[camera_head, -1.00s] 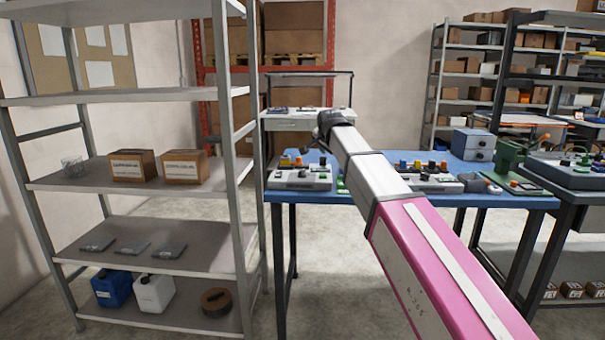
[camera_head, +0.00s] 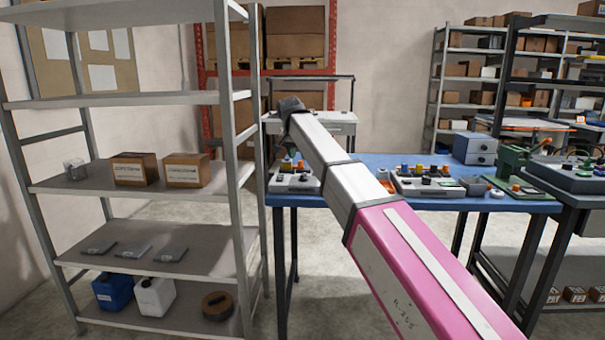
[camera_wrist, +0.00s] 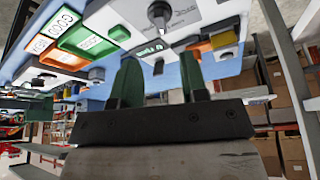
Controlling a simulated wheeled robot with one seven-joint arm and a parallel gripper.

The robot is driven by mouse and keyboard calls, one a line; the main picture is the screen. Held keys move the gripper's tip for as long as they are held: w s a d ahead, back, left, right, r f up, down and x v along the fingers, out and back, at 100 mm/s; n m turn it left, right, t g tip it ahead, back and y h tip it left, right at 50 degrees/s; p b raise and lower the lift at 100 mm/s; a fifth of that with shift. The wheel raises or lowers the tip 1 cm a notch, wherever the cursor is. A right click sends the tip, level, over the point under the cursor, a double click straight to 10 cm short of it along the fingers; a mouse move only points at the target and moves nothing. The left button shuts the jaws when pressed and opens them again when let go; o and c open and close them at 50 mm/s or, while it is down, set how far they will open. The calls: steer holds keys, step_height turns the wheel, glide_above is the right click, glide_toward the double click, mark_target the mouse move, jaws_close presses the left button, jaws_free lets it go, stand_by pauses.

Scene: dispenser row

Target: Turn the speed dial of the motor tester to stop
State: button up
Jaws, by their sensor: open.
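In the wrist view, my gripper (camera_wrist: 160,80) shows two green fingers, apart, with nothing between them. A light control panel (camera_wrist: 185,22) fills the top of this view, tilted, with a round dark dial (camera_wrist: 159,13) and a small dark pointer knob (camera_wrist: 158,66) just beyond the fingertips. Whether the fingers touch anything is unclear. In the head view, a grey control box (camera_head: 293,184) stands at the left of the blue table, and another box with knobs (camera_head: 428,187) stands further right. I cannot read which is the motor tester or where its speed dial points. My arm hides part of the table.
A grey shelf rack (camera_head: 150,260) stands close on the left, with cartons and canisters. A darker bench with another device (camera_head: 565,178) stands at the right. Green labels (camera_wrist: 72,32) show in the wrist view.

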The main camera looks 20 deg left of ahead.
mark_target(303, 174)
steer(key=x, duration=0.9)
steer(key=shift+a, duration=0.1)
jaws_close()
